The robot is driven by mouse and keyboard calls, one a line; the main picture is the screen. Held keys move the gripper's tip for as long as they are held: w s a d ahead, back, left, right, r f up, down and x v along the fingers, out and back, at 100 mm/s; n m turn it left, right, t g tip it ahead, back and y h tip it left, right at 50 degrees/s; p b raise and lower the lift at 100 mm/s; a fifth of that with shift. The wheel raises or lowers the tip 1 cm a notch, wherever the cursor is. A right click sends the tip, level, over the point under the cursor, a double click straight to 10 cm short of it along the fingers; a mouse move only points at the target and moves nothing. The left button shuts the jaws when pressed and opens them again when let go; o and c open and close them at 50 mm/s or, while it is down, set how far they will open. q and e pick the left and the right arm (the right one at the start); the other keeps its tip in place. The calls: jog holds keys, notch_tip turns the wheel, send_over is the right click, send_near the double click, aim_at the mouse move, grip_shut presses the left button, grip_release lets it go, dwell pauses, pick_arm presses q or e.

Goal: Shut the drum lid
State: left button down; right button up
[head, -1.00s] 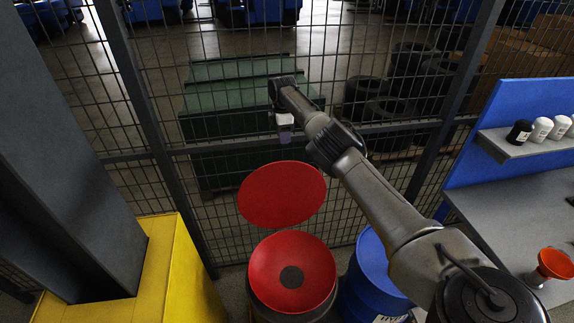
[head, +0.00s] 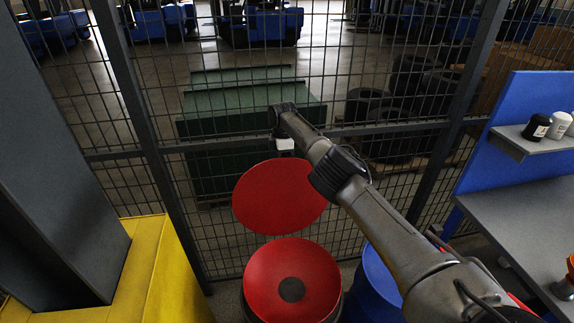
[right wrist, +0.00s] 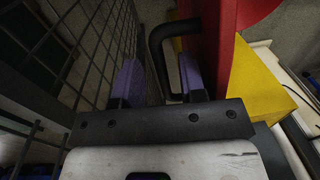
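The round red drum lid (head: 280,197) stands raised, tilted up behind the drum's red dished top (head: 265,272), which has a dark round centre. The drum body below is mostly out of frame. My right gripper (head: 284,146) is at the lid's upper edge, on its far side; its fingertips are hidden behind the lid in the head view. In the right wrist view its two purple fingers (right wrist: 160,82) are apart, with a black bent handle (right wrist: 158,62) beside the red lid (right wrist: 205,45) reaching between them. I cannot tell whether they touch it. My left gripper is not in view.
A wire mesh fence (head: 230,95) runs close behind the lid. A blue drum (head: 376,290) stands right of the red-topped one, under my right arm. A yellow block (head: 150,270) is at the left, a grey bench (head: 520,225) with a blue back panel at the right.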

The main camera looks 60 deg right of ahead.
jog(key=shift+f, duration=0.15)
grip_shut()
dwell(0.4)
